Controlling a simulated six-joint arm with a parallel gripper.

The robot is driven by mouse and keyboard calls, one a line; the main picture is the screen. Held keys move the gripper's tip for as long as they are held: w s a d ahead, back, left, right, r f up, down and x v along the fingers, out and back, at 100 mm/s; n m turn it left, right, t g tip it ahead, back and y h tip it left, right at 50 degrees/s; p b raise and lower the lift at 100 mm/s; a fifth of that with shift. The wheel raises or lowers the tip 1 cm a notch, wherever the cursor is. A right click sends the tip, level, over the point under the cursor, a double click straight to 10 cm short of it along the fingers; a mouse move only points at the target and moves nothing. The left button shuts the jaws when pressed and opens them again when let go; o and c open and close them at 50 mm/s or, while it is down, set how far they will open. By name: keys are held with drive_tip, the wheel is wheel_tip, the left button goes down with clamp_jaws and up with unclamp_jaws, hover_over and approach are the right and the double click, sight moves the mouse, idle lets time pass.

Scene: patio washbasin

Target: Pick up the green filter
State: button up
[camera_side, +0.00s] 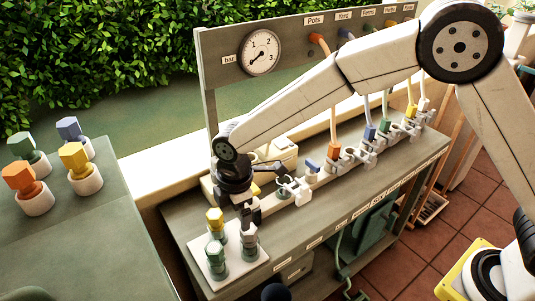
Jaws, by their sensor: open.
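A green hex-topped piece (27,149) stands in a white cup on the grey-green surface at the far left, well away from my gripper. On the bench, a white square plate (242,268) holds small hex-topped pieces on teal bases: a yellow-topped one (214,217), a pale greenish one (215,249) and a whitish one (249,236). I cannot tell which green piece is the filter. My gripper (248,212) is open, pointing down just above the whitish piece at the plate's back right. Its fingers are small and dark, and no held object shows between them.
Orange (20,177), blue (69,128) and yellow (75,157) hex-topped pieces stand in white cups at left. A row of valves with coloured hoses runs along the bench to the right. A panel with a pressure gauge (260,52) stands behind.

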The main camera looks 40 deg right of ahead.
sight(213, 248)
drive_tip(key=a+n, duration=0.1)
drive_tip(key=a, duration=0.1)
drive_tip(key=a+f+n, duration=0.1)
drive_tip(key=a, duration=0.1)
drive_tip(key=a+f+n, duration=0.1)
drive_tip(key=a, duration=0.1)
drive_tip(key=shift+s+a+n, duration=0.25)
drive_tip(key=shift+a+n, duration=0.05)
drive_tip(key=shift+a, duration=0.05)
drive_tip(key=shift+f, duration=0.1)
drive_tip(key=shift+f, duration=1.2)
drive_tip(key=shift+f, duration=0.1)
drive_tip(key=shift+a+f, duration=0.1)
drive_tip(key=shift+f, duration=2.35)
clamp_jaws()
